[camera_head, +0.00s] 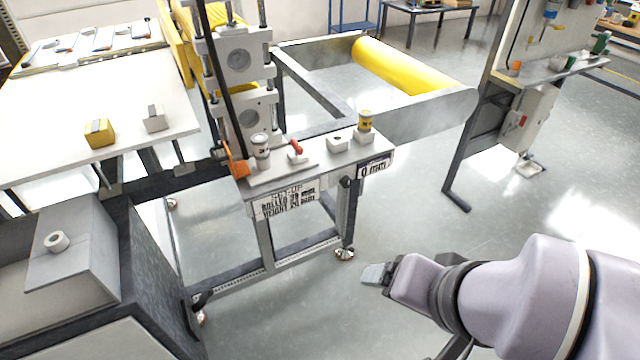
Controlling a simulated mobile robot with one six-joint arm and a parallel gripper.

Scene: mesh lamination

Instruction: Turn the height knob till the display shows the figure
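A small shelf (318,163) on the front of the roller machine carries the controls. A grey knob-like cylinder (261,152) stands at its left end, and a yellow-topped one (365,124) at its right end; I cannot tell which is the height knob. A red lever (296,148) sits between them. The display (375,168) on the right front edge seems to read 0 mm. A set-up sign (289,203) hangs below with roller and height figures, too small to read surely. My gripper (376,275) is in front of and below the shelf, touching nothing; its finger gap is not clear.
A yellow roller (405,66) lies in the frame behind the shelf. A white table (60,115) with a yellow block (99,133) and a grey block (154,118) is at left. A grey cabinet (75,250) stands front left. The floor between my arm and the machine is clear.

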